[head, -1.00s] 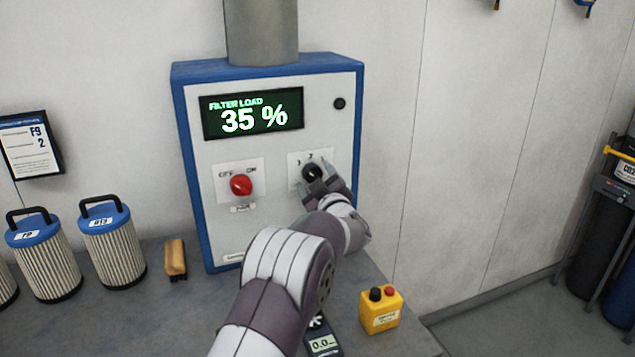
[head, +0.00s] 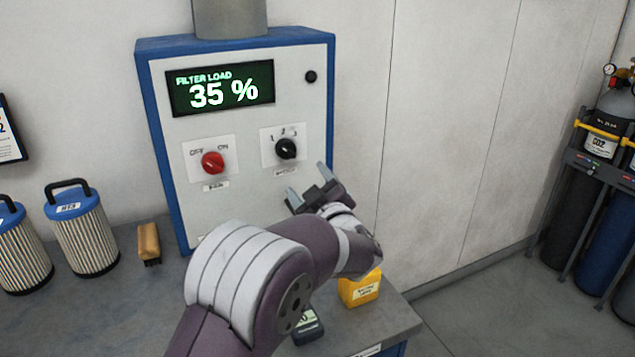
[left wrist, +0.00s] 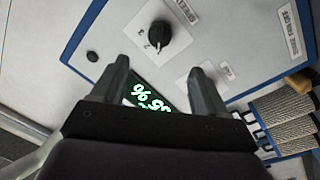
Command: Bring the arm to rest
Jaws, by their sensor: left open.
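My left gripper (head: 309,184) is open and empty in front of the lower right part of a blue-edged control box (head: 235,187). Its two fingers also show in the left wrist view (left wrist: 160,85). A black rotary knob (head: 286,149) marked 1, 2, 3 sits just above and left of the fingers, apart from them; it also shows in the left wrist view (left wrist: 160,34). A red OFF/ON knob (head: 212,163) is to its left. The display (head: 221,88) reads FILTER LOAD 35 %. My right gripper does not show.
Filter cartridges (head: 81,240) and a wooden brush (head: 148,243) stand left on the grey bench (head: 140,315). A yellow button box (head: 360,288) and a dark meter (head: 308,327) are partly behind my left arm. Gas cylinders (head: 610,235) stand far right.

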